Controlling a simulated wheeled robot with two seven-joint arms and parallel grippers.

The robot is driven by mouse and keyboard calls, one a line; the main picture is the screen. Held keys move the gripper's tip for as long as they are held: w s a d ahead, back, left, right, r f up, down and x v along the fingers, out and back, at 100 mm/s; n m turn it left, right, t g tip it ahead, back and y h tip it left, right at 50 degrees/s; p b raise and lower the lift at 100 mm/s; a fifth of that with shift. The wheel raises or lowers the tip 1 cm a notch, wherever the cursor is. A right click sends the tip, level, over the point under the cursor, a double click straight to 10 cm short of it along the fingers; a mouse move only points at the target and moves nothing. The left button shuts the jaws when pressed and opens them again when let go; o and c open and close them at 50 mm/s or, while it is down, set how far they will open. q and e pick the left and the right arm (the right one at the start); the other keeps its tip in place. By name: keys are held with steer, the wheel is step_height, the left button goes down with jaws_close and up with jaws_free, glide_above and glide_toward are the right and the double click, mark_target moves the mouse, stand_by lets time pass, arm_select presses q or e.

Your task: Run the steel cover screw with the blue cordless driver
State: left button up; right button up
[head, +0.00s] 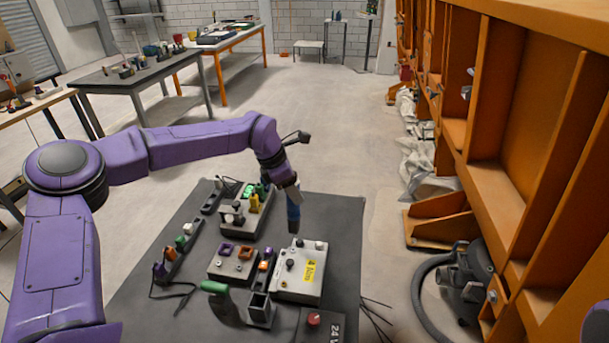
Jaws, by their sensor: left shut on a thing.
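My left gripper (291,188) reaches over the dark table from the left and is shut on the blue cordless driver (293,214). The driver hangs roughly upright with its lower end just above the back edge of a pale cover box (312,283) with a yellow label. Small dark and steel knobs or screw heads show on the box; one steel screw (298,243) is close under the driver. I cannot tell whether the driver touches it. My right gripper is out of view.
On the dark table (339,220), a green-handled tool (214,288), a dark open holder (260,308), a block with purple and orange sockets (232,261) and a red-knobbed unit (314,320) stand near the box. Orange shelving (513,120) rises at right. The table's back right is clear.

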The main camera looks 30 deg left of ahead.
mark_target(290, 204)
arm_select(q)
steer(key=s+r, duration=0.2)
steer(key=s, duration=0.2)
steer(key=w+f, duration=0.1)
steer(key=w+f+b, duration=0.1)
steer(key=f, duration=0.1)
steer(key=w+f+b, duration=0.1)
steer(key=f, duration=0.1)
steer(key=shift+s+f+b, duration=0.4)
steer(key=shift+s+b, duration=0.1)
steer(key=shift+b, duration=0.3)
steer(key=shift+f, duration=0.2)
steer(key=shift+w+f, duration=0.25)
steer(key=shift+w, duration=0.05)
steer(key=shift+s+r, duration=0.15)
steer(key=shift+s, duration=0.15)
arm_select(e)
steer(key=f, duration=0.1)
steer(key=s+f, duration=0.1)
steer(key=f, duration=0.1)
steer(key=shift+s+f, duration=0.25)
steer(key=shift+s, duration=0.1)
arm_select(q)
steer(key=shift+w, duration=0.1)
